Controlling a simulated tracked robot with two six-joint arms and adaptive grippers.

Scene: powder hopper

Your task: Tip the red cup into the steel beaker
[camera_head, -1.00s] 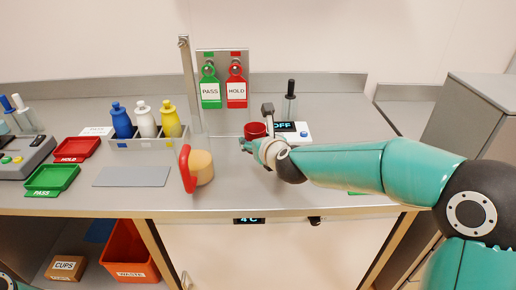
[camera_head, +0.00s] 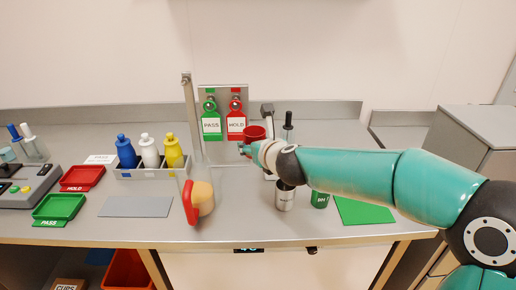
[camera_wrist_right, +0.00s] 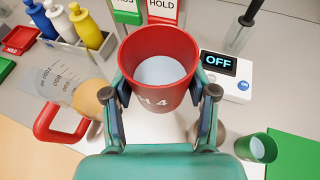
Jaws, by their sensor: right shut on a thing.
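The red cup (camera_head: 255,132) is held upright above the bench, with pale bluish-white contents visible inside it in the right wrist view (camera_wrist_right: 160,88). My right gripper (camera_head: 250,150) is shut on the cup, with one finger on each side of it in the right wrist view (camera_wrist_right: 162,98). The steel beaker (camera_head: 285,197) stands upright on the bench in the head view, below my right forearm and nearer the front edge than the cup. My arm hides part of its top. My left gripper is out of view.
A green cup (camera_head: 320,199) stands just right of the beaker, beside a green mat (camera_head: 365,211). A clear jug with a red handle (camera_head: 191,203) stands to the left. A device reading OFF (camera_wrist_right: 218,64) and a hanging tag rack (camera_head: 224,92) are behind.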

